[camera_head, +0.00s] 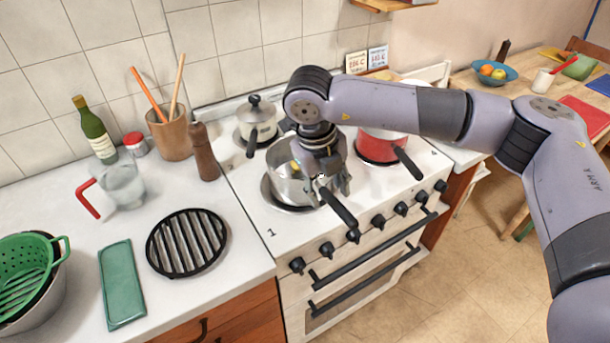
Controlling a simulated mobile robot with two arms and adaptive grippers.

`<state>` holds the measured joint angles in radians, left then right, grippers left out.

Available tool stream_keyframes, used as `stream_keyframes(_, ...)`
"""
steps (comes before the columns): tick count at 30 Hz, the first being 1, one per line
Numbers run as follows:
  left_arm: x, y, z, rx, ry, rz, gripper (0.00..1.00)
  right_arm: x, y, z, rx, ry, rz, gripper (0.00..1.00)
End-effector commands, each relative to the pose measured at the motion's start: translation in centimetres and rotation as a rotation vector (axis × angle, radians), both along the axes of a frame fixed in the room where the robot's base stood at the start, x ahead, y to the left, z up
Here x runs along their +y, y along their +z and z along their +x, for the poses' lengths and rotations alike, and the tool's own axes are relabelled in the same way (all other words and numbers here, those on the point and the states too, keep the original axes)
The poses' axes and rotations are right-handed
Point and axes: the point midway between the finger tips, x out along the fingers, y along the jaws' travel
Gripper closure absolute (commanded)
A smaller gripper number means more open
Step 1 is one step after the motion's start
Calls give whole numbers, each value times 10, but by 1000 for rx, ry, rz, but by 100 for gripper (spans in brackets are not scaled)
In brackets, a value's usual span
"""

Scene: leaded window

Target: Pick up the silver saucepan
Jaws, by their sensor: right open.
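The silver saucepan (284,187) stands on the front left burner of the white stove, its black handle (338,208) pointing toward the front right. Something small and yellow shows inside it. My right gripper (332,187) points down over the right side of the saucepan, close to where the handle joins. It is open; whether it touches the pan I cannot tell. The gripper and wrist hide the pan's right rim. My left gripper does not show.
A red saucepan (378,148) stands right of my wrist, and a lidded pot (257,121) stands behind. A pepper mill (203,152) and a black trivet (187,243) are on the left counter. Black knobs (378,222) line the stove front.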

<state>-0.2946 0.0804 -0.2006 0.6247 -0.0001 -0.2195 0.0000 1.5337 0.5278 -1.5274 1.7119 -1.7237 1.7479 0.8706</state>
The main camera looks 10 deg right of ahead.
Motion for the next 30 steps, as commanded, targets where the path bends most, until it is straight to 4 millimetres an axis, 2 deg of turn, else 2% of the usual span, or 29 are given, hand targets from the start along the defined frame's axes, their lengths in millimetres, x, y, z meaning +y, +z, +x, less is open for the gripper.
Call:
stream_keyframes(3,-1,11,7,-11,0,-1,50,-5,-8,2,4,-3,-1,58)
stream_keyframes(7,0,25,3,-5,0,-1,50,-13,-26,5,4,-2,-2,58)
stream_keyframes(12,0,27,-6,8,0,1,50,-16,-46,7,2,0,-2,58)
stream_keyframes(20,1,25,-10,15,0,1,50,-16,-49,7,1,0,0,58)
stream_keyframes(30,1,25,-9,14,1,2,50,-16,-49,7,1,0,0,81)
